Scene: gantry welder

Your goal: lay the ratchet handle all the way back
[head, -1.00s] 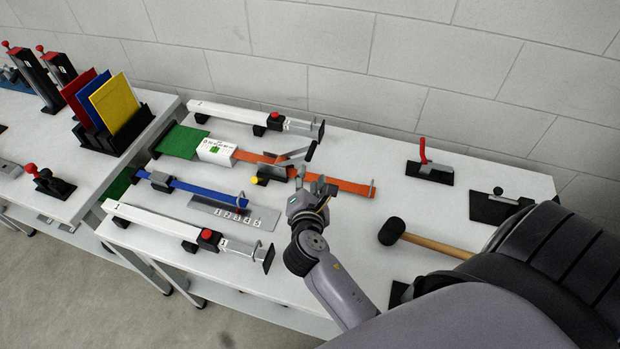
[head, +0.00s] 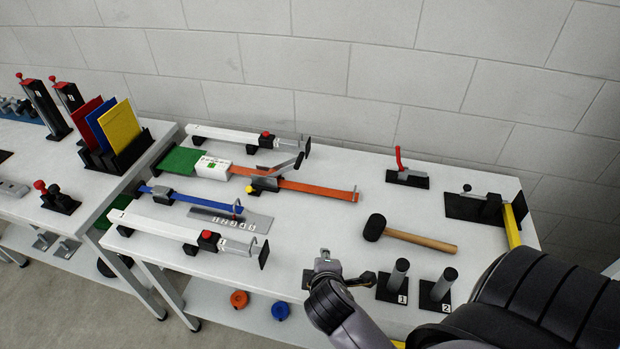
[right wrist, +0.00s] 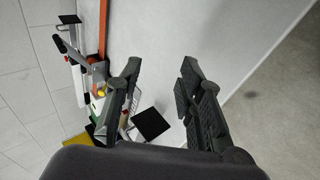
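The ratchet (head: 265,182) sits on the orange strap (head: 320,190) in the middle of the table. Its grey handle (head: 286,165) with a dark end is tilted up above the strap, its end toward the right and back. My right gripper (head: 343,272) is over the table's front edge, well apart from the ratchet. The right wrist view shows its two fingers (right wrist: 158,75) spread with nothing between them. The orange strap also shows there (right wrist: 103,40), with the ratchet partly hidden behind a finger. My left gripper is not in view.
A mallet (head: 415,239) lies right of the strap. Two posts on black bases (head: 400,275) (head: 440,285) stand near the front edge. A blue strap (head: 205,200) and white bar clamps (head: 175,228) (head: 228,134) flank the orange strap. A red-handled clamp (head: 405,175) is behind.

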